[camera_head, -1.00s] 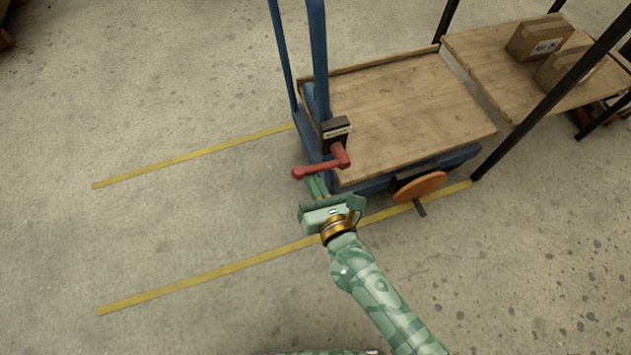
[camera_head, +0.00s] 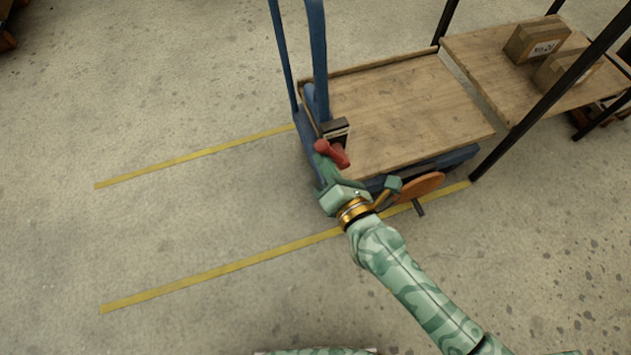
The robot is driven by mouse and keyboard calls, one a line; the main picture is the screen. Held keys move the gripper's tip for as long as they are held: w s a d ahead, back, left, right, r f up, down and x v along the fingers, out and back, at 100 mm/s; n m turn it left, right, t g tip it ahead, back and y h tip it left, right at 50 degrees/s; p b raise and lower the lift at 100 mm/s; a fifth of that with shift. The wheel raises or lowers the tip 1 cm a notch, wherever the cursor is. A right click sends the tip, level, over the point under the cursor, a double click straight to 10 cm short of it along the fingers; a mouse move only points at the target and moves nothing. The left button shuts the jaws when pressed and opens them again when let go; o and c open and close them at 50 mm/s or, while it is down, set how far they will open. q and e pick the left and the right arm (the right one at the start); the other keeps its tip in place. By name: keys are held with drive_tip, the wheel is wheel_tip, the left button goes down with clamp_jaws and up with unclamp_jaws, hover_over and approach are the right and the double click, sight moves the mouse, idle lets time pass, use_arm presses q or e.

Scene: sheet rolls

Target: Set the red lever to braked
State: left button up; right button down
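The red lever (camera_head: 332,153) is mounted below a small dark box with a pale label (camera_head: 336,131), at the near left corner of a blue cart with a wooden deck (camera_head: 400,110). The lever looks short here, its rounded end toward the upper left. My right gripper (camera_head: 325,168) is at the lever, its fingers just below and left of the lever's end. The fingers overlap one another and the lever in this view, so their gap and any contact are hard to see. The label's text is too small to read. My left gripper is out of view.
A blue upright post (camera_head: 318,60) rises beside the lever. An orange disc (camera_head: 421,186) sits at the cart's near side, close to my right wrist. A shelf with cartons (camera_head: 537,41) and dark posts stands at the right. Yellow floor lines (camera_head: 220,268) border clear floor at left.

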drive_tip(key=shift+w+d+r+m, duration=0.2)
drive_tip(key=shift+d+r+m, duration=0.25)
drive_tip(key=shift+d, duration=0.1)
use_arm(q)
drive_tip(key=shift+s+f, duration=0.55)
use_arm(e)
drive_tip(key=shift+w+d+r, duration=0.1)
drive_tip(key=shift+d+r, duration=0.1)
drive_tip(key=shift+d, duration=0.15)
drive_tip(key=shift+a, duration=0.1)
drive_tip(key=a+f, duration=0.1)
drive_tip(key=a, duration=0.3)
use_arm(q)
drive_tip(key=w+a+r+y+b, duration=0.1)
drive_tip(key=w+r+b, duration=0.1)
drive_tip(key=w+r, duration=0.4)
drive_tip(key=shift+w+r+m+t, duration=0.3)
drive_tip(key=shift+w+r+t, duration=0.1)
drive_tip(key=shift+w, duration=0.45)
use_arm(e)
drive_tip(key=v, duration=1)
drive_tip(key=shift+s+d, duration=0.2)
drive_tip(key=shift+d, duration=0.05)
